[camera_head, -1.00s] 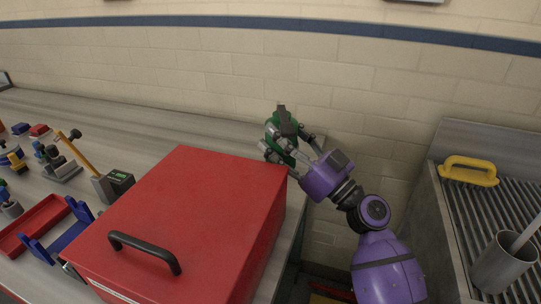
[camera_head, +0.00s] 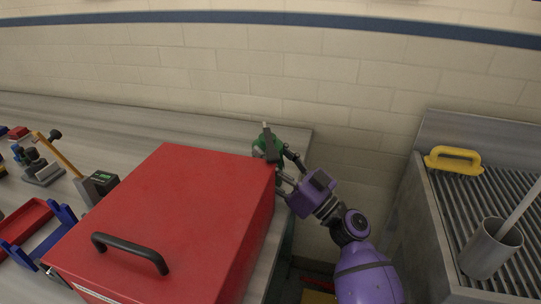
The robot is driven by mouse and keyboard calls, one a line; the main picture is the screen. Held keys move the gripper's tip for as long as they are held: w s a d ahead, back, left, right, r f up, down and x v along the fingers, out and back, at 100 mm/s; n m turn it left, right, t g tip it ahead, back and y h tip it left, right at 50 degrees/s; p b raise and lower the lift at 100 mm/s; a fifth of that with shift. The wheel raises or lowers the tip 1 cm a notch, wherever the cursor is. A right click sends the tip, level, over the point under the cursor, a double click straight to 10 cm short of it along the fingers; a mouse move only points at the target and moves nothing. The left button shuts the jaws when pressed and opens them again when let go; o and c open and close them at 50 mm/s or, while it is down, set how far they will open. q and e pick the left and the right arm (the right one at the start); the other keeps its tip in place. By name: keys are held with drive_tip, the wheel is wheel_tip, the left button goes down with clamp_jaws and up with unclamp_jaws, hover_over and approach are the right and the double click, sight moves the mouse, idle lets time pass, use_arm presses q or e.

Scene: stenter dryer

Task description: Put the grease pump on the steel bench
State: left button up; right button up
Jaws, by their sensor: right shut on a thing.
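The grease pump (camera_head: 260,142), a green body with a dark upright part, shows just behind the far right corner of the red box. My right gripper (camera_head: 279,167) is shut on it, with the purple arm coming in from the lower right. The steel bench (camera_head: 130,135) is the long grey top running along the wall from the left. The pump is over or at the bench's far right end. Its lower part is hidden by the red box and the gripper, so I cannot tell whether it touches the bench. My left gripper is not in view.
A big red box (camera_head: 175,210) with a black handle fills the near right of the bench. Tools, a blue stand (camera_head: 45,240) and a red tray (camera_head: 25,220) lie left.

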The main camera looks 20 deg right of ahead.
drive_tip(key=o, duration=1.5)
drive_tip(key=shift+c, duration=0.2)
drive_tip(key=shift+r+p, duration=0.25)
drive_tip(key=shift+p, duration=0.15)
drive_tip(key=b+v, duration=0.2)
drive_tip(key=v, duration=0.5)
drive_tip(key=shift+w+a+f+b, duration=0.1)
drive_tip(key=shift+w+f+b, duration=0.05)
drive_tip(key=shift+b, duration=0.2)
drive_tip(key=shift+s+d+f, duration=0.1)
drive_tip(key=shift+s+d, duration=0.15)
drive_tip(key=shift+s, duration=0.05)
